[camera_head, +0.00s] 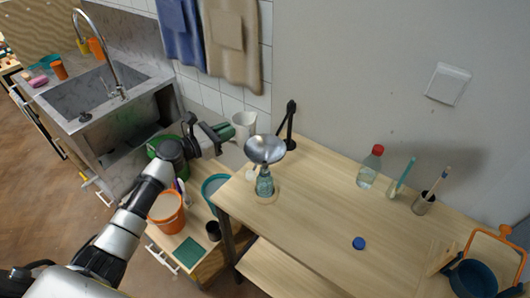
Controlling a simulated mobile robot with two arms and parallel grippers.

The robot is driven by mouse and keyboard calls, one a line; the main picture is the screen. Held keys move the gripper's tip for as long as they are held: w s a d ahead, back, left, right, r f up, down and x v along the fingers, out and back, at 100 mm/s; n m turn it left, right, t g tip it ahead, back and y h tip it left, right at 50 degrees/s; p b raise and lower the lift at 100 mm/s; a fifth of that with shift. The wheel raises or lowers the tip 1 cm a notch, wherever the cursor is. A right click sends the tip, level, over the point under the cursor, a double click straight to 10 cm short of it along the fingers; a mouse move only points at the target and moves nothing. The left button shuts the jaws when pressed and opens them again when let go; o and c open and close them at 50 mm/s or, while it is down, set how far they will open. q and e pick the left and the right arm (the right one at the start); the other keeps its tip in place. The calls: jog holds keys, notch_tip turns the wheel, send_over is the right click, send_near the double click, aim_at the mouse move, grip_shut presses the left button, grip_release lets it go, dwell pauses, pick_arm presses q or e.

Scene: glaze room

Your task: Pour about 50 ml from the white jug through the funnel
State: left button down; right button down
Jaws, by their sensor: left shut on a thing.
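My left gripper (225,132) reaches in from the left and is shut on the white jug (246,122). The jug is held to the left of and behind the funnel and looks about upright; its contents cannot be seen. The grey metal funnel (265,148) sits in the neck of a teal glass bottle (265,186). The bottle stands upright on a round mat at the left end of the wooden table (320,220). My right gripper is not in view.
A black stand (290,128) is behind the funnel. A red-capped bottle (371,167), a brush cup (424,203) and a blue cap (358,243) are farther right. An orange bucket (167,213) stands lower left. The table's middle is mostly clear.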

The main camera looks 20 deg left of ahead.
pick_arm(q)
jog(key=shift+f, duration=0.65)
jog(key=shift+a, duration=0.1)
dwell(1.8)
